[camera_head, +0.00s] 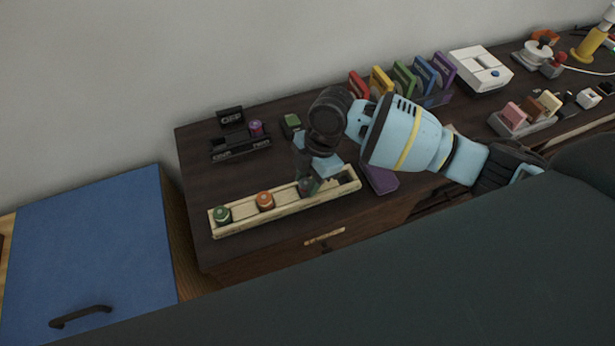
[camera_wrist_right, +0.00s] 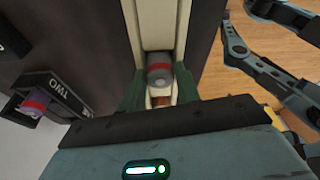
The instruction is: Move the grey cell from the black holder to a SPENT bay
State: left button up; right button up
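My right gripper (camera_head: 314,178) reaches down from the right over the pale wooden tray (camera_head: 335,193). In the right wrist view a grey cell with a red band (camera_wrist_right: 160,72) sits in the tray's channel, between the two dark green fingers of the right gripper (camera_wrist_right: 161,85). The fingers are close to its sides; I cannot tell whether they grip it. The black holder (camera_head: 228,155) is at the back left, with a purple cell (camera_head: 256,128) in its right slot. The left slot looks empty. I cannot make out my left gripper.
A green cell (camera_head: 222,214) and an orange cell (camera_head: 265,200) stand left in the tray. A black sign (camera_head: 230,116) and a small green-topped block (camera_head: 291,124) are behind. A purple box (camera_head: 380,178) lies right of the tray. Coloured upright pieces (camera_head: 403,80) stand behind my arm.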

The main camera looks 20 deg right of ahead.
jog(key=o, duration=0.4)
jog(key=shift+c, duration=0.2)
jog(key=shift+r, duration=0.1)
jog(key=v, duration=1.2)
jog(key=shift+p, duration=0.45)
jog(key=shift+a+r, duration=0.1)
